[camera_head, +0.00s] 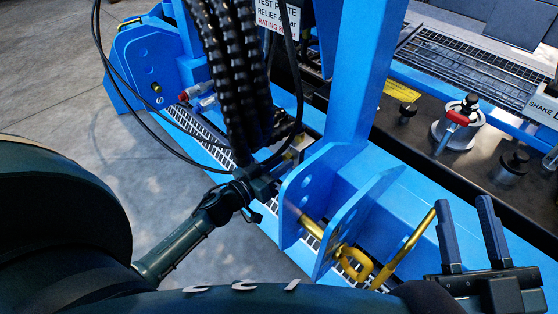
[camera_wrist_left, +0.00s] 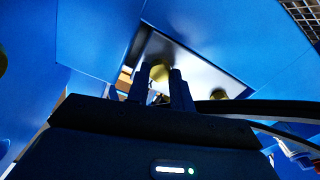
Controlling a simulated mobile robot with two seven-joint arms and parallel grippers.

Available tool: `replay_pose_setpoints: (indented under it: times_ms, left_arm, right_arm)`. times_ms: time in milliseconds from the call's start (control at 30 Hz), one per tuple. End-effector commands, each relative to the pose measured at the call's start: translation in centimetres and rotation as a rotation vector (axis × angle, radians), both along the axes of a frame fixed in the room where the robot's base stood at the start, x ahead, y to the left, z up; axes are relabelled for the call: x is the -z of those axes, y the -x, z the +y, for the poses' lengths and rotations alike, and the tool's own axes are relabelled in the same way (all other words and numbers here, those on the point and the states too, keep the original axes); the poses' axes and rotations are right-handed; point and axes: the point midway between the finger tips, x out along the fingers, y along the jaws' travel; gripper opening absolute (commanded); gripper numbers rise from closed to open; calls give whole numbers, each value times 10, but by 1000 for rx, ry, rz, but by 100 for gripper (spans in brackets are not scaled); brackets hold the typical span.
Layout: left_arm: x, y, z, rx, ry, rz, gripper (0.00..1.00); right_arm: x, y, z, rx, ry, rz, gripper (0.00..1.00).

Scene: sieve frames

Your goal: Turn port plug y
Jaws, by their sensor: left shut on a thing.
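My left gripper (camera_head: 277,172) is at the foot of the black hose bundle, beside the blue bracket plates. In the left wrist view its fingers (camera_wrist_left: 157,88) are shut on a small brass-coloured plug (camera_wrist_left: 158,72), in front of a pale metal face. The hoses and the gripper hide most of this spot in the head view. I see no marking that shows which port plug it is. My right gripper (camera_head: 468,208) is open and empty at the lower right, with its two fingers apart and pointing up.
A yellow pin with a bent handle (camera_head: 354,262) passes by the blue bracket (camera_head: 335,210). Black hoses (camera_head: 235,70) hang close over my left gripper. A red-capped fitting (camera_head: 189,93) lies further left. A red-handled valve (camera_head: 458,118) stands on the dark deck at right.

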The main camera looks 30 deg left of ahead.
Motion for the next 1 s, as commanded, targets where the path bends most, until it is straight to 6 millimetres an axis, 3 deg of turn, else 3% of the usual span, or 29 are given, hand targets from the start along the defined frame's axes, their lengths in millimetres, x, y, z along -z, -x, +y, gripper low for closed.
replay_pose_setpoints:
  times_ms: [400, 1000]
  left_arm:
    - [-1, 0, 0, 1, -373, -129, 0]
    - [0, 0, 1, 0, -754, -261, 0]
  right_arm:
    - [21, 10, 3, 1, -15, 185, 36]
    - [20, 10, 1, 18, 14, 173, 36]
